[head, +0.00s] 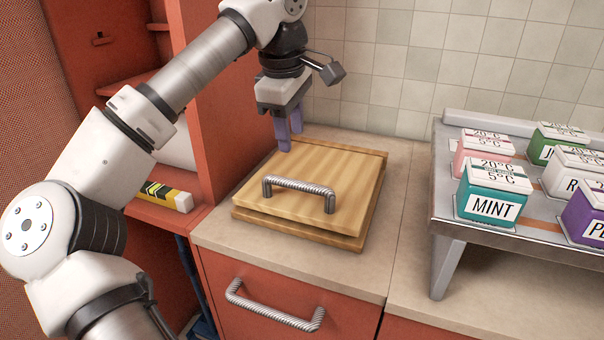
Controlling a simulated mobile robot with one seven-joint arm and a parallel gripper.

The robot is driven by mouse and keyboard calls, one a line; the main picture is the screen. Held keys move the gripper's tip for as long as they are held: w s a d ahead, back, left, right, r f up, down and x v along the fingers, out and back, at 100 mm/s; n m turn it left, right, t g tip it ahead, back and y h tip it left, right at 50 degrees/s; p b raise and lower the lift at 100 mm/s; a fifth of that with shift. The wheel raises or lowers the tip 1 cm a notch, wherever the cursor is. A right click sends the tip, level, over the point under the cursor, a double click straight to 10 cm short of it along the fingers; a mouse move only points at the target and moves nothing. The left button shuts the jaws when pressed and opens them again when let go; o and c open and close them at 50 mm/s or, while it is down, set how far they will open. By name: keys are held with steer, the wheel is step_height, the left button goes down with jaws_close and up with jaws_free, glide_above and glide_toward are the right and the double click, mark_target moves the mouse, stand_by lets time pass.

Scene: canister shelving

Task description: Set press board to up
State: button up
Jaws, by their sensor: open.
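The press board (345,170) is a light wooden board with a metal bar handle (299,188) near its front edge. It lies down, almost flat, over a wooden base (300,233) on the counter, with a narrow dark gap along the front. My gripper (289,143) is above the back left part of the board, with its purple fingers pointing down. It is open and holds nothing. It is behind the handle and apart from it. I cannot tell whether the fingertips touch the board.
A metal rack (443,193) with several labelled canisters, one a teal MINT canister (492,195), stands at the right. A red cabinet (237,100) rises at the left. A drawer handle (272,308) sticks out below the counter. The counter (403,190) between board and rack is clear.

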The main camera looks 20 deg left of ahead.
mark_target(298, 181)
steer(key=f, duration=0.3)
steer(key=w+f+p, duration=0.1)
steer(key=f, duration=0.3)
steer(key=w+f, duration=0.1)
steer(key=f, duration=0.3)
steer(key=shift+w+d+f, duration=0.15)
steer(key=shift+f, duration=0.05)
jaws_close()
